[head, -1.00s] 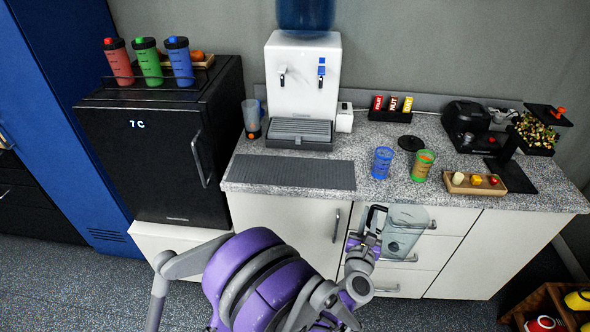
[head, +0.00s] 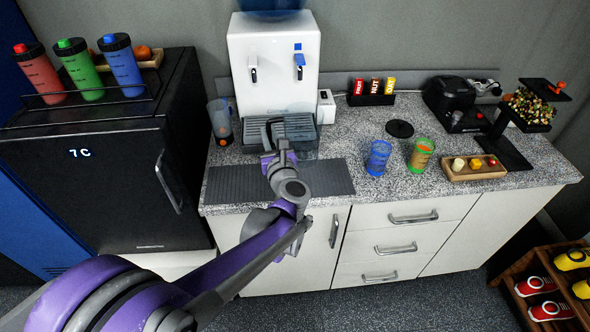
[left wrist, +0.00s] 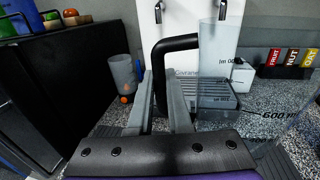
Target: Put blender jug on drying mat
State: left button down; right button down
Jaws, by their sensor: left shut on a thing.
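The clear blender jug, with measuring marks and a black handle, is in my left gripper (head: 280,160). Its see-through body is hard to make out in the head view, where the handle (head: 268,128) shows in front of the water dispenser. In the left wrist view, the fingers are shut on the handle (left wrist: 160,62) and the clear jug wall (left wrist: 213,65) is to its right. The dark grey ribbed drying mat (head: 232,184) lies on the counter's front left, partly hidden by my left arm. Whether the jug touches the mat cannot be told. My right gripper is out of view.
The white water dispenser (head: 275,60) stands behind the mat, with a clear cup (head: 220,120) to its left. Blue (head: 378,158) and green (head: 420,155) cups and a wooden tray (head: 474,175) stand to the right. A black fridge (head: 90,190) borders the counter's left.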

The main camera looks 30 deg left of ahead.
pick_arm(q)
jog(key=f, duration=0.3)
jog(key=f+b, duration=0.1)
jog(key=f, duration=0.1)
jog(key=shift+s+a+f, duration=0.1)
jog(key=shift+s+a, duration=0.05)
jog(key=shift+a, duration=0.1)
jog(key=shift+a+f+b, duration=0.1)
jog(key=shift+f+b, duration=0.2)
jog(key=shift+f, duration=1.8)
jog(key=shift+f, duration=0.2)
jog(key=c, duration=0.8)
grip_release()
jog(key=shift+c, duration=0.2)
